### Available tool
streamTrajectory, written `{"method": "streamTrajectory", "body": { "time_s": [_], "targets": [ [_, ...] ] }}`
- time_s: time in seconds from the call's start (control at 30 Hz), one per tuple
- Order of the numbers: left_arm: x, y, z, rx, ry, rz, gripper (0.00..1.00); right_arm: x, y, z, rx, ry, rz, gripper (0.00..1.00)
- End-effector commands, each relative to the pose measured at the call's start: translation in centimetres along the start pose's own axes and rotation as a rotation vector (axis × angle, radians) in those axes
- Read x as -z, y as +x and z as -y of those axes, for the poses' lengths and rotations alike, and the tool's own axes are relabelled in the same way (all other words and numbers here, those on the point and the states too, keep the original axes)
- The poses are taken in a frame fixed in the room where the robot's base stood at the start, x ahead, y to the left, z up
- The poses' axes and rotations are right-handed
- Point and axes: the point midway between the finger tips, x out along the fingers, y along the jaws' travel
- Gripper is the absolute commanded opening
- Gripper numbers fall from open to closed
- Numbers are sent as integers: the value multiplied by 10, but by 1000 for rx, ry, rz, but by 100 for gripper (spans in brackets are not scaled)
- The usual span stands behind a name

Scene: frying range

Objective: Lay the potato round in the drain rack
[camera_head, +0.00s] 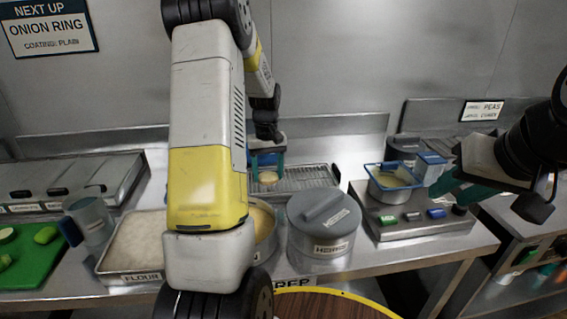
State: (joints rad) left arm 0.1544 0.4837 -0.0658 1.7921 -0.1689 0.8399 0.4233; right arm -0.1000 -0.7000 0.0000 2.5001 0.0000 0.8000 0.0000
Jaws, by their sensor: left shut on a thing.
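My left gripper (267,168) is shut on a pale yellow potato round (268,177). It is over the left part of the wire drain rack (312,178), in the middle of the counter's back. I cannot tell whether the round touches the rack. My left forearm crosses the centre of the view and hides what lies left of the gripper. My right gripper (452,184) is at the right, beside the fryer; its fingers are seen side-on, so its opening is unclear.
A fryer unit (408,226) with a blue-rimmed basket (377,186) stands right of the rack. A lidded grey pot (322,229) stands in front of the rack. A flour tray (120,262), a grey jug (90,217) and a green board (38,262) are at left.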

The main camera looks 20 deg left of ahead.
Motion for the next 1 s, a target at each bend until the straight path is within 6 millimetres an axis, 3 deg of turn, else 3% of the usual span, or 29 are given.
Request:
{"method": "streamTrajectory", "body": {
  "time_s": [0.07,0.1,0.2,0.57,1.0],
  "targets": [
    [0,0,0,0,0,0,36,0,0,0,0,0,0,36],
    [0,0,0,0,0,0,64,0,0,0,0,0,0,36],
    [0,0,0,0,0,0,84,0,0,0,0,0,0,36],
    [0,-4,0,0,0,-1,84,0,0,0,0,0,0,36],
    [1,-69,0,0,0,-2,84,0,0,0,0,0,0,36]
  ]
}}
